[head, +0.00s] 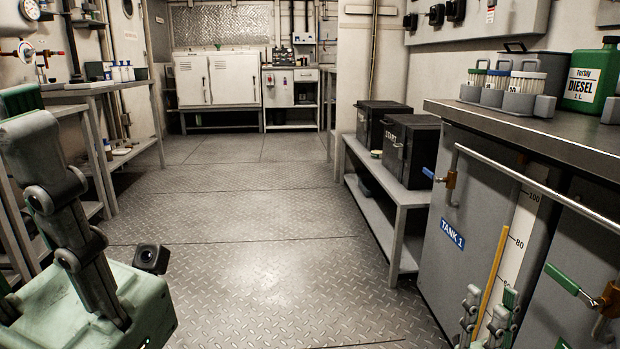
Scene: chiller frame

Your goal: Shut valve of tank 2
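A valve with a green lever (562,279) and an orange-brown body (610,299) is on the grey cabinet front at the lower right, cut by the picture edge. No tank 2 label shows. The tank to its left has the label TANK 1 (452,234) and a valve with a blue lever (428,173). My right gripper (490,295) is at the bottom edge, left of and below the green lever, apart from it. Its fingertips are apart with nothing seen between them. My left gripper (20,100) is close at the left edge; only one finger shows clearly.
A metal rail (540,185) runs along the cabinet front. The counter (500,122) holds a green diesel can (592,78) and tube racks (520,92). A low bench (392,197) carries black boxes (410,150). The plate floor (250,230) in the middle is clear.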

